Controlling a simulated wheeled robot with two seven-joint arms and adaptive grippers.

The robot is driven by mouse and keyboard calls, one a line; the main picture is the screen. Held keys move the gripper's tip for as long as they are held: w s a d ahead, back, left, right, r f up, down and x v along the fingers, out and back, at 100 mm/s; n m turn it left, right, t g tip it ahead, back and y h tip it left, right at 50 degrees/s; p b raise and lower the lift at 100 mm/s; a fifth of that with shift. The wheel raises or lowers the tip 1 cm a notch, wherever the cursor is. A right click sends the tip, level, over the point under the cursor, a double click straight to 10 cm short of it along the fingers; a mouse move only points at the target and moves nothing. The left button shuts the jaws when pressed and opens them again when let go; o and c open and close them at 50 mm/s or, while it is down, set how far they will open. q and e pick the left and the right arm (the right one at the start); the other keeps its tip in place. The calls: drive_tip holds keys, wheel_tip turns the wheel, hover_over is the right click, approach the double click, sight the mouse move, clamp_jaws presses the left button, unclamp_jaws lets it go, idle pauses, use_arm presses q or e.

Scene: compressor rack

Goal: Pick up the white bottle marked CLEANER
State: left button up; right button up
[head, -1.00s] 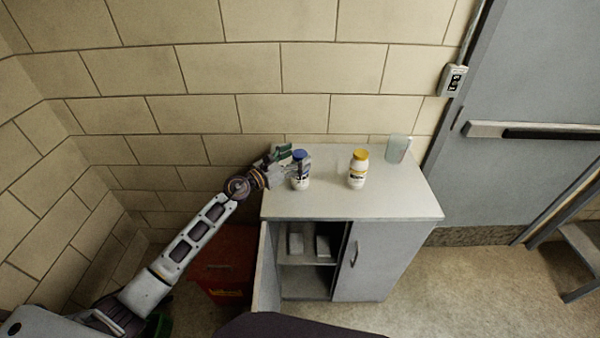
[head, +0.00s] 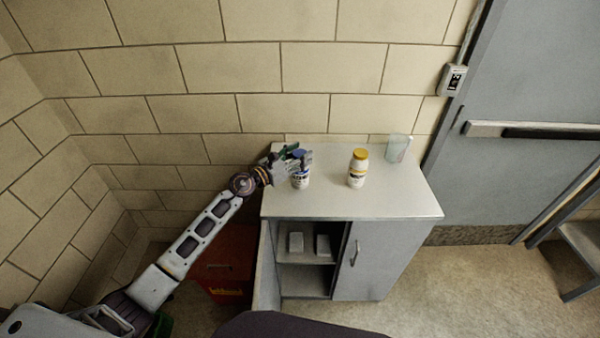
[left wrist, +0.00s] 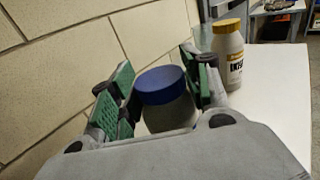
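A white bottle with a blue cap (head: 300,182) stands upright on the cabinet top; its label is too small to read in the head view. My left gripper (head: 299,160) is at its upper part. In the left wrist view the blue cap (left wrist: 162,85) sits between the two green-padded fingers, which look spread, one on each side; firm contact does not show. A second white bottle, with a yellow cap (head: 357,170), stands to the right; its dark lettering in the left wrist view (left wrist: 229,57) is only partly legible. My right gripper is not in view.
The grey cabinet (head: 400,205) has its left door open. A translucent cup (head: 397,148) stands at the back right of its top. A block wall is close behind. A red bin (head: 225,270) stands left of the cabinet. The front of the top is clear.

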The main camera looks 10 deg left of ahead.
use_arm(q)
drive_tip(key=c, duration=0.6)
drive_tip(key=shift+c, duration=0.2)
drive_tip(key=shift+r, duration=0.15)
drive_tip(key=shift+r+p, duration=0.45)
drive_tip(key=shift+r, duration=0.35)
wheel_tip(320, 180, up, 7)
drive_tip(key=p, duration=0.3)
drive_tip(key=shift+f, duration=0.1)
drive_tip(key=shift+r, duration=0.7)
